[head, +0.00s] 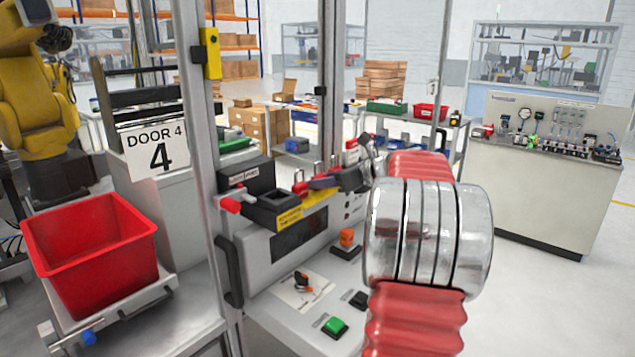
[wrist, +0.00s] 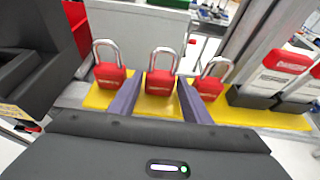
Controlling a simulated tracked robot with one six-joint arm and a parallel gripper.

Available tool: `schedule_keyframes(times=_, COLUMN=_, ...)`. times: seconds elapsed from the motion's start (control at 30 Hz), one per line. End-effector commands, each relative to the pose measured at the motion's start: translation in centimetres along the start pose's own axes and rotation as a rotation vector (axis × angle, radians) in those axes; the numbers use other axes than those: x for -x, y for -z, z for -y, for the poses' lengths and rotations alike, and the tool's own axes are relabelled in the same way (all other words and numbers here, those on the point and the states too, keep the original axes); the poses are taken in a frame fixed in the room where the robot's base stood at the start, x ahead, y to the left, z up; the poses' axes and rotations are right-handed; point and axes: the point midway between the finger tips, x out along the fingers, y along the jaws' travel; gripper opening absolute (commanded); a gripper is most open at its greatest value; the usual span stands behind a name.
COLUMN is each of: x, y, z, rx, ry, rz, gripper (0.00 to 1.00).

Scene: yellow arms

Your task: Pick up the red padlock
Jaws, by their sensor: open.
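Three red padlocks with silver shackles stand in a row on a yellow holder (wrist: 235,112): a left one (wrist: 109,76), a middle one (wrist: 160,84) and a right one (wrist: 208,87). My gripper (wrist: 158,77) is open, with one finger on each side of the middle padlock. The fingers reach into the gaps between it and its neighbours; I cannot tell whether they touch it. In the head view my gripper (head: 350,180) is at the panel's upper edge, close to small red padlocks (head: 318,184), partly hidden by my arm.
Red-and-white tags (wrist: 286,64) stand in dark holders right of the padlocks. A black box (wrist: 30,65) is close on the left. In the head view a metal post (head: 212,170) stands left of the panel, and a red bin (head: 92,250) sits farther left.

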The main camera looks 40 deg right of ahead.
Motion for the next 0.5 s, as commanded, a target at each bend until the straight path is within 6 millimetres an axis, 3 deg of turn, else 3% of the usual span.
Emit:
schedule_keyframes(times=0.13, x=-1.1, y=0.0, z=-0.01, rx=0.001, ry=0.001, rz=0.0, gripper=0.44)
schedule_keyframes(times=0.5, x=-1.11, y=0.02, z=0.02, rx=0.0, ry=0.001, rz=0.0, gripper=0.44)
